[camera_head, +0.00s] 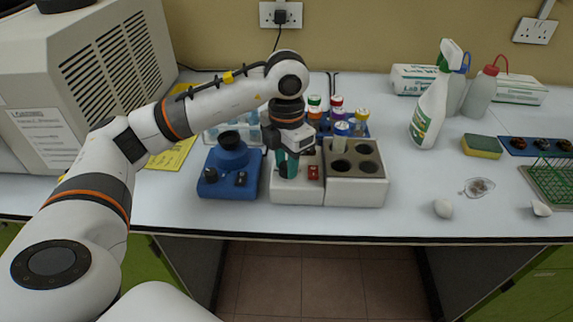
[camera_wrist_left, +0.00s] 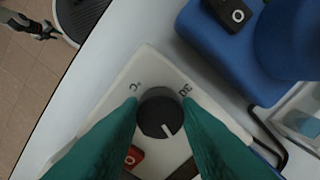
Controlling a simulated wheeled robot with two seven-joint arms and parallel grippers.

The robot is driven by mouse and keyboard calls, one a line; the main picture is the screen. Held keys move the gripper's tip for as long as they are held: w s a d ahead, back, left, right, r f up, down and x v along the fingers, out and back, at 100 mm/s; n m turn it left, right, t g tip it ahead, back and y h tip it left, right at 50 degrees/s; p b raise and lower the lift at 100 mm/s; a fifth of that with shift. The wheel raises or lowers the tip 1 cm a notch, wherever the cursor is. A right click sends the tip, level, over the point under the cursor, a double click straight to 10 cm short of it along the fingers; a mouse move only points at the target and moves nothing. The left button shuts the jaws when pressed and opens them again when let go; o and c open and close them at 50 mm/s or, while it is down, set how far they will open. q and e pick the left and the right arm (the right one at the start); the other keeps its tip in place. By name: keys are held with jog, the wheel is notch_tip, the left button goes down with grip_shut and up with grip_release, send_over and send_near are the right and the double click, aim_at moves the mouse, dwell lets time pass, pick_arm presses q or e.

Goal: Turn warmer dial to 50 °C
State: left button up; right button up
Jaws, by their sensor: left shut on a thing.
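The warmer is a white block with several round wells (camera_head: 357,185) and a control panel (camera_head: 310,193) on its left side. In the left wrist view its round black dial (camera_wrist_left: 160,113) has a white pointer line toward the lower right. Printed marks, partly hidden, stand around it, and "30" or similar reads at its upper right. My left gripper (camera_head: 287,168) points down over the panel. In the left wrist view its teal fingers (camera_wrist_left: 160,118) are shut on the dial from both sides. A red switch (camera_wrist_left: 134,156) sits beside the dial. My right gripper is not in view.
A blue device (camera_head: 228,178) with a black top stands just left of the warmer. A capped vial (camera_head: 341,137) stands in a warmer well. A blue rack with coloured-cap vials (camera_head: 350,128) is behind. A spray bottle (camera_head: 431,110) and sponge (camera_head: 482,146) are to the right.

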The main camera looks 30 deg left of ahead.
pick_arm(q)
jog(key=shift+m, duration=0.6)
jog(key=o, duration=1)
notch_tip(320, 180, up, 12)
jog(key=shift+r+p, duration=0.1)
jog(key=shift+p, duration=0.7)
